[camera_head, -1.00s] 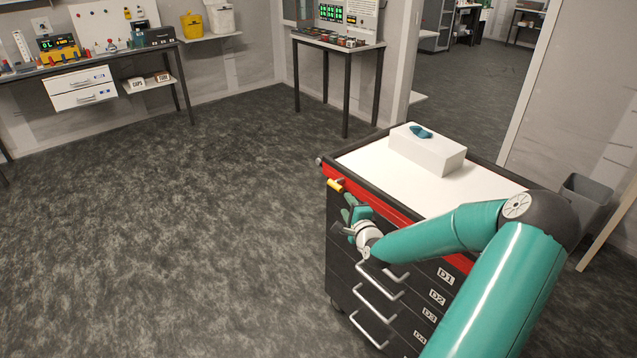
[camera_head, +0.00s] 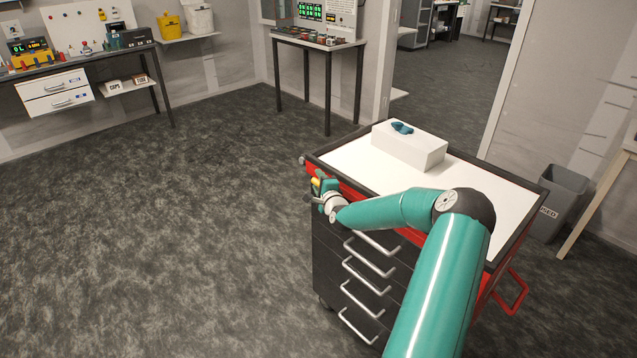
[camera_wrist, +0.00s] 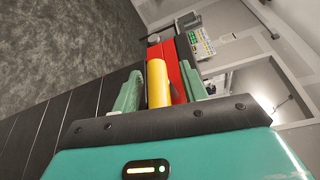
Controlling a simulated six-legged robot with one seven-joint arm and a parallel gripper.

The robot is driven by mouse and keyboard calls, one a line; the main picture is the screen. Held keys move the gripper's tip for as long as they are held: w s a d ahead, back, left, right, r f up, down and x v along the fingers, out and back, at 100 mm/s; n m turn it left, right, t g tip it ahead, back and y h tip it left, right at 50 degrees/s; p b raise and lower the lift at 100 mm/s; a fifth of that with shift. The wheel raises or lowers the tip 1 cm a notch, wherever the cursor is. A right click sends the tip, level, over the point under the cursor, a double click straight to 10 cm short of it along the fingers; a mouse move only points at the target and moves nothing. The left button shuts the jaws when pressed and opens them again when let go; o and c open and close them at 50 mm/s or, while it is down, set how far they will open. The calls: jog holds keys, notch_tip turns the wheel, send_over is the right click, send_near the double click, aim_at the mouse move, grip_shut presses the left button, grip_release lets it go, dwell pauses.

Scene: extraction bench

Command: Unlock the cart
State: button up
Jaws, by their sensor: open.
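The cart (camera_head: 470,180) is a black and red drawer trolley with a white top, in front of me. A yellow handle (camera_wrist: 158,84) sticks out at the left end of its red upper band. My gripper (camera_head: 316,187) is at that corner of the cart. In the wrist view its green fingers (camera_wrist: 160,90) stand apart, one on each side of the yellow handle. I cannot tell whether either finger touches it. In the head view the handle is mostly hidden by the gripper.
A white block (camera_head: 410,152) with a blue object (camera_head: 402,128) on it stands on the cart top. A grey bin (camera_head: 560,200) stands to the right. A bench (camera_head: 85,70) and a small table (camera_head: 318,42) stand at the back. The floor left of the cart is clear.

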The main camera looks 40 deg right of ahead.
jog(key=shift+w, duration=0.15)
grip_shut()
